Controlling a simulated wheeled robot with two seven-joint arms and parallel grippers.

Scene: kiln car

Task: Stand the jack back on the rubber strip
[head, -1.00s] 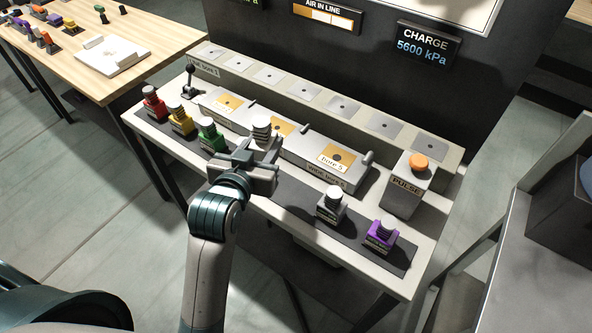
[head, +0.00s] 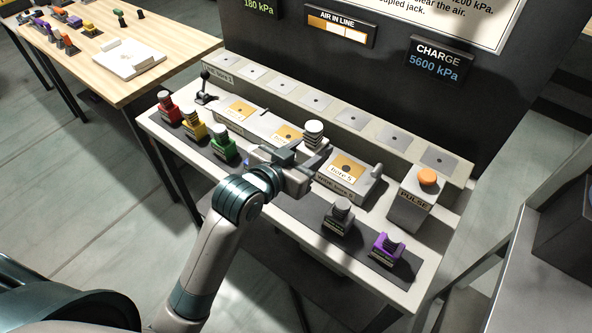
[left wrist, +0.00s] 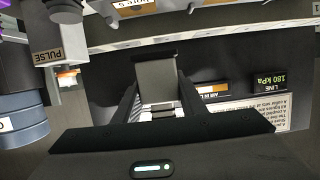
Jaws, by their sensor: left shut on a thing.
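My left gripper (head: 305,168) is shut on a jack with a pale ridged top (head: 313,132). It holds the jack roughly upright, in front of the bore blocks and over the middle of the bench. The jack's lower part is hidden by the fingers in the head view. In the left wrist view a plain grey body (left wrist: 158,85) sits between the two fingers. The dark rubber strip (head: 362,236) runs along the bench front. Red (head: 168,108), yellow (head: 194,125), green (head: 222,145), grey (head: 339,216) and purple (head: 386,249) jacks stand on it. My right gripper is out of view.
The bore 5 block (head: 345,185) is just right of the gripper. An orange-topped PULSE box (head: 410,203) stands at the bench's right end. A black lever (head: 204,88) stands at the left end. The strip has a gap between the green and grey jacks, partly covered by my arm.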

